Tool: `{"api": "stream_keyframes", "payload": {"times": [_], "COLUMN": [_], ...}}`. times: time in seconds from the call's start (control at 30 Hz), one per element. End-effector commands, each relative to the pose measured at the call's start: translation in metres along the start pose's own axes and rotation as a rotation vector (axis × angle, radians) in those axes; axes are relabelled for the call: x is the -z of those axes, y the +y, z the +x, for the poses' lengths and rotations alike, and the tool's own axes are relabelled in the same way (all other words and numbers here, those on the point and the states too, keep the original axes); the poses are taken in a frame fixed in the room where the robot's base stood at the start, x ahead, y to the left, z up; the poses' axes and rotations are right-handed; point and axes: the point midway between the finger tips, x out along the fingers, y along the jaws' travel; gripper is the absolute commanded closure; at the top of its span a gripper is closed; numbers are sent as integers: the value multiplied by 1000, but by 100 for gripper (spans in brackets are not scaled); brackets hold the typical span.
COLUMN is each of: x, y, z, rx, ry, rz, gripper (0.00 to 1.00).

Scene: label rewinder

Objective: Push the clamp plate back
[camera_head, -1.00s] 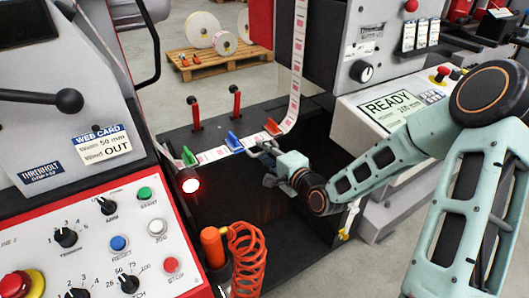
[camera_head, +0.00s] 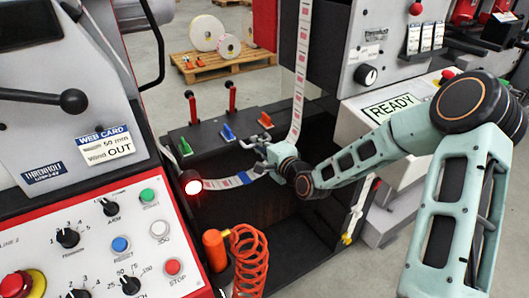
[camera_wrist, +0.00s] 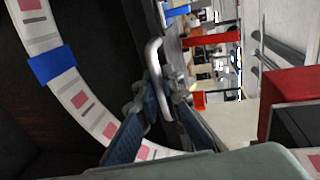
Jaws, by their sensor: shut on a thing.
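The clamp plate (camera_head: 207,139) seems to be the dark slab at the back of the black bay, with green, blue and orange tabs on top and two upright red levers behind them. My gripper (camera_head: 262,147) is at its front right edge. In the wrist view my gripper (camera_wrist: 165,88) is shut on a bent grey metal bar handle (camera_wrist: 154,52). The handle's join to the plate is not clear. The label web (camera_head: 218,183) hangs in a loose curve in front of the plate, below the tabs; it also shows in the wrist view (camera_wrist: 75,100) beside my fingers.
A lit red lamp (camera_head: 193,186) and an orange coiled hose (camera_head: 248,258) stand at the bay's left. The control panel (camera_head: 110,235) is at front left. A READY display (camera_head: 393,108) is at right. A pallet with rolls (camera_head: 222,58) lies behind.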

Motion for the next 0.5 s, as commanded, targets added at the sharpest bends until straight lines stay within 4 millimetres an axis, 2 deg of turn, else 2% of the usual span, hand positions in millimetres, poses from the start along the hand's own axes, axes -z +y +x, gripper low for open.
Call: {"api": "stream_keyframes", "payload": {"times": [0.1,0.4,0.43,0.5], "x": [0,0,0,0], "y": [-2,-4,-4,-4], "z": [10,12,12,12], "rx": [0,3,3,3], "ry": [1,1,1,1], "rz": [0,0,0,0], "gripper": [100,100,91,83]}}
